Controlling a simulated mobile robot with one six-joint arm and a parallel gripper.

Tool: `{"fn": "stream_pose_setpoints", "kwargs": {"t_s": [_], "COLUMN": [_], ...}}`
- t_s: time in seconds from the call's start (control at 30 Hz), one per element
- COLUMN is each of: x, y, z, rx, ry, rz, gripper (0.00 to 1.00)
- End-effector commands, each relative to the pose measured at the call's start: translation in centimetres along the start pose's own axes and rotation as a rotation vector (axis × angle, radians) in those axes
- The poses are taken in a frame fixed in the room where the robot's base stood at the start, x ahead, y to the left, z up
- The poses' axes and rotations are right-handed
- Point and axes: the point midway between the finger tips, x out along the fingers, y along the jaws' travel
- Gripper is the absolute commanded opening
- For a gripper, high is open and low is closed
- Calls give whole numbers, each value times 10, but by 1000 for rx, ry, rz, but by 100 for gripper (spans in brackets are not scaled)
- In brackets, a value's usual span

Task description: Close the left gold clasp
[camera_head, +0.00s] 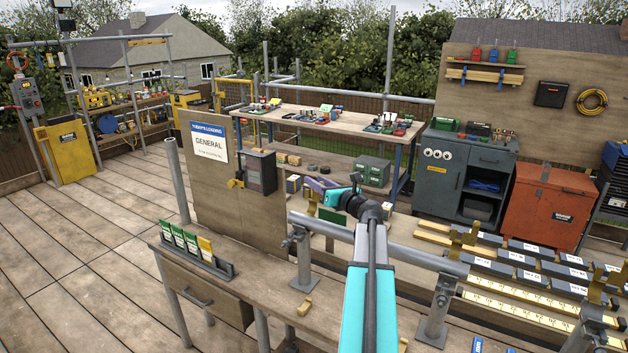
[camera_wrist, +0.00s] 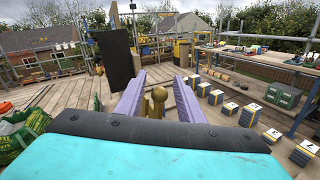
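My gripper (camera_head: 318,187) has purple fingers and is at the left end of the grey rail in the head view. In the wrist view, its fingers (camera_wrist: 158,92) are apart. A gold clasp (camera_wrist: 158,97) with a round knob shows between them, with gaps visible on both sides. In the head view, only a bit of this left clasp (camera_head: 312,207) shows below the fingers; my gripper hides the rest. I cannot tell whether its lever is fully up. Other gold clasps (camera_head: 470,236) stand farther right along the rails.
The grey rail (camera_head: 420,257) runs right on upright posts (camera_head: 303,262). A wooden sign board (camera_head: 222,165) and a grey box with a gold latch (camera_head: 262,172) stand left of my gripper. Several small labelled blocks (camera_wrist: 248,114) lie to the right in the wrist view.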

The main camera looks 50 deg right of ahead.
Motion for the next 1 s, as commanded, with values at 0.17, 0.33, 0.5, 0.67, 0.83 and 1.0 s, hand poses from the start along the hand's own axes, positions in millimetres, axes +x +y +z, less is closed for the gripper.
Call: {"fn": "stream_pose_setpoints", "kwargs": {"t_s": [0.17,0.33,0.5,0.67,0.83,1.0], "x": [12,14,14,14,14,12], "y": [0,0,0,-1,-1,2], "z": [1,0,0,0,0,-1], "rx": [0,0,0,0,0,0], "ry": [0,0,0,0,0,0], "rz": [1,0,-1,-1,-1,-2], "gripper": [35,35,35,16,0,0]}}
